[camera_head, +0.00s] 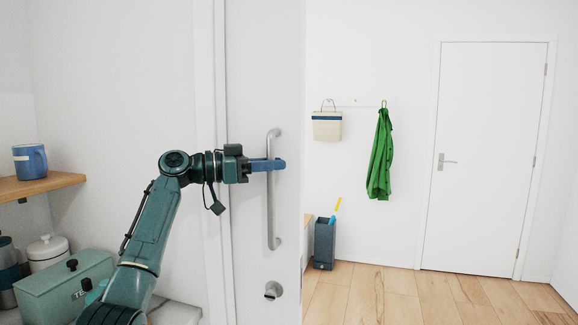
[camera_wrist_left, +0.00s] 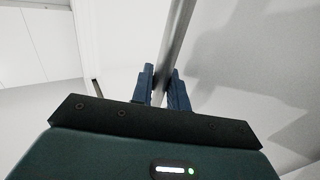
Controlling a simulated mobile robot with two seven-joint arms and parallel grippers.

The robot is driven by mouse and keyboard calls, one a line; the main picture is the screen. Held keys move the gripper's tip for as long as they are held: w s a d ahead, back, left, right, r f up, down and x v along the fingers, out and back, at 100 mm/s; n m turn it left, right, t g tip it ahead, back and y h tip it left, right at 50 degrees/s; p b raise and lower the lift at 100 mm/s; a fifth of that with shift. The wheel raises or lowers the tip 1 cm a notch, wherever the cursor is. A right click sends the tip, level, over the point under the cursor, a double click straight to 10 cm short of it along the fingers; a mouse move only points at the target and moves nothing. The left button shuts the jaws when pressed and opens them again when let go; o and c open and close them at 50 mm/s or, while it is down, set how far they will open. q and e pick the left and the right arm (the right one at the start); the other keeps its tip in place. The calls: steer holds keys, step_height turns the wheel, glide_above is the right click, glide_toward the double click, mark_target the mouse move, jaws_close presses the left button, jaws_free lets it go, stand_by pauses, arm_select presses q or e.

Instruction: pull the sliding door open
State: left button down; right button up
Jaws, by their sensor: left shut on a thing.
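The white sliding door (camera_head: 250,60) stands in the middle of the head view, with open room showing to its right. A long vertical grey handle (camera_head: 271,215) is fixed on it, with a small round metal fitting (camera_head: 273,290) below. My left gripper (camera_head: 279,164) is at the upper part of the handle, its blue fingers shut on the bar. In the left wrist view the bar (camera_wrist_left: 178,40) passes between the two fingers (camera_wrist_left: 163,85). My right gripper is in neither view.
A shelf (camera_head: 40,186) with a blue mug (camera_head: 30,161) is at the left. Below it are a green box (camera_head: 65,284) and a white lidded pot (camera_head: 48,252). Beyond the doorway are a dark bin (camera_head: 324,244), a hanging green garment (camera_head: 380,155), bare wooden floor (camera_head: 400,292) and a closed white door (camera_head: 485,150).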

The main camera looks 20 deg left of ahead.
arm_select(q)
steer(key=shift+d+f, duration=0.1)
steer(key=shift+d, duration=0.2)
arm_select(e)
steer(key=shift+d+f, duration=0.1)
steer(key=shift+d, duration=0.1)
arm_select(q)
steer(key=c, duration=1.7)
jaws_free()
steer(key=shift+a, duration=0.1)
steer(key=b+v, duration=0.3)
steer(key=v, duration=1)
steer(key=shift+a, duration=0.1)
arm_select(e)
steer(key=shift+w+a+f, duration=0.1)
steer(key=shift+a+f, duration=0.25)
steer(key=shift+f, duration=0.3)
